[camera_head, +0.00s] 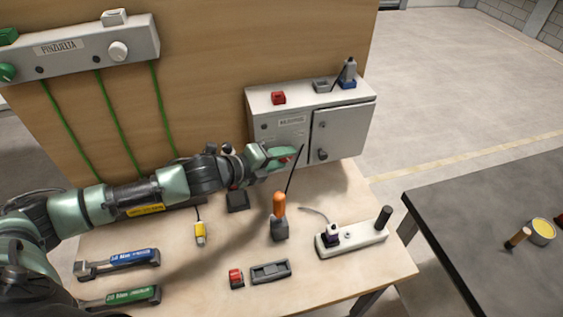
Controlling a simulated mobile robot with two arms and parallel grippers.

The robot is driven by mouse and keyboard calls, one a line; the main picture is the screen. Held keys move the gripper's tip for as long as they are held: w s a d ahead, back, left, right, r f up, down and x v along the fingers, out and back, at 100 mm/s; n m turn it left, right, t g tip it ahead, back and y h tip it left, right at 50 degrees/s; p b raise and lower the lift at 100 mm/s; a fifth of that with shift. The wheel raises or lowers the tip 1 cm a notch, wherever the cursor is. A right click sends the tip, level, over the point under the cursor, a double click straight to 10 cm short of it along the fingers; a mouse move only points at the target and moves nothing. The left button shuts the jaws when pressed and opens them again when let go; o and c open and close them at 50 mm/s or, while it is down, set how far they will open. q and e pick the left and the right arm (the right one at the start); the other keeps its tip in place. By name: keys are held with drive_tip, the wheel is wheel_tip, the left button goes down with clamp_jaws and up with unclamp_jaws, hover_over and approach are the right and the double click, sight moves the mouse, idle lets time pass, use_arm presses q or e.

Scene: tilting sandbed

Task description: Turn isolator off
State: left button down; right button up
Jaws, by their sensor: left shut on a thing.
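A grey metal box (343,127) stands at the back right of the wooden bench, against the wooden panel. It bears a small label, too small to read surely, and a dark knob (322,154) on its right-hand door. My left gripper (290,154) reaches in from the left to the lower left of the box's front. It is shut on a small red part (287,159), mostly hidden by the fingers. I cannot tell which control on the box is the isolator. My right gripper is not in view.
A red block (278,97) and a grey socket lie on the box. An orange-handled tool (279,213), a power strip (351,241), a red switch (236,278) and two torque tools (118,262) lie on the bench. A dark table (480,220) stands at right.

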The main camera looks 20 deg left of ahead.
use_arm(q)
drive_tip(key=shift+w+r, duration=0.1)
drive_tip(key=shift+r, duration=0.05)
drive_tip(key=c, duration=1.1)
unclamp_jaws()
drive_tip(key=shift+o, duration=1)
drive_tip(key=b+v, duration=0.2)
drive_tip(key=v, duration=0.5)
drive_tip(key=shift+s+a, duration=0.15)
drive_tip(key=shift+s, duration=0.2)
